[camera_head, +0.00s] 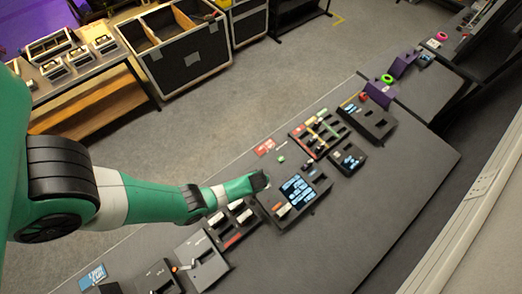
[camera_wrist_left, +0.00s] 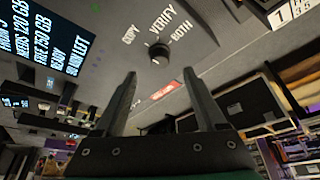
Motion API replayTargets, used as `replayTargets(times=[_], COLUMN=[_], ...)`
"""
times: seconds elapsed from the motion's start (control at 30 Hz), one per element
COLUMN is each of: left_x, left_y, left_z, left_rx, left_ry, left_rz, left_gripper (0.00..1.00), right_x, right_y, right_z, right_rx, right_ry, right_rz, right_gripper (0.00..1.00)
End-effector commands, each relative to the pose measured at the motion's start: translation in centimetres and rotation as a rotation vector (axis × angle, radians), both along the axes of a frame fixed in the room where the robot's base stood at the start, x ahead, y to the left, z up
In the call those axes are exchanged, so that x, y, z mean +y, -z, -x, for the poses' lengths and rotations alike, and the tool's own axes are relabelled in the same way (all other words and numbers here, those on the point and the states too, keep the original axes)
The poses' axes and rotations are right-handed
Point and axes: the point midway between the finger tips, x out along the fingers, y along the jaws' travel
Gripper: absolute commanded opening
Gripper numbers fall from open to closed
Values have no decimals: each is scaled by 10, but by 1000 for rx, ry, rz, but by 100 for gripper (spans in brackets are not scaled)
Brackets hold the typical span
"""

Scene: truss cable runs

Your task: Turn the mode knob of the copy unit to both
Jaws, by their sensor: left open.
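The copy unit (camera_head: 291,205) is a dark panel box with a lit text screen (camera_head: 297,188) on the long grey bench. Its mode knob (camera_wrist_left: 159,54) is small, dark and round, with labels COPY, VERIFY and BOTH (camera_wrist_left: 181,32) around it in the left wrist view. I cannot tell for sure which label the knob points at. My left gripper (camera_wrist_left: 160,74) is open, its two fingers spread apart and empty. The knob shows beyond the fingertips, between their lines, and looks apart from them. In the head view my left gripper (camera_head: 262,182) is at the unit's upper left edge and hides the knob.
Several other units stand along the bench, including a box with card slots (camera_head: 319,134) beyond and a lever box (camera_head: 201,262) nearer. A small green block (camera_head: 281,159) and a red label (camera_head: 265,147) lie beside the copy unit. The bench's right side (camera_head: 385,205) is clear.

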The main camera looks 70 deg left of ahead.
Motion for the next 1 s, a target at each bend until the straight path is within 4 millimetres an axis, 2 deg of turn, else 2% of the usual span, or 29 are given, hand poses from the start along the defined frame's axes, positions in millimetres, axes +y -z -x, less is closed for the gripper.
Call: replayTargets(times=[0.03, 0.2, 0.33, 0.63, 1.0], left_x=[3, 11, 15, 15, 15], left_y=[21, 44, 51, 50, 50], left_z=[0, -2, -2, -2, -2], left_rx=[0, 0, -1, -1, -1], left_ry=[-1, 1, 3, 4, 4], left_rz=[0, 0, 0, 0, 0], left_gripper=[73, 73, 73, 73, 6], right_x=[0, 0, 0, 0, 0], right_y=[21, 43, 50, 48, 49], right_z=[0, 0, 0, 0, 0], right_rx=[0, 0, 0, -1, -1], right_ry=[0, 0, 0, 0, 0], right_rz=[0, 0, 0, 0, 0], right_gripper=[50, 50, 50, 50, 50])
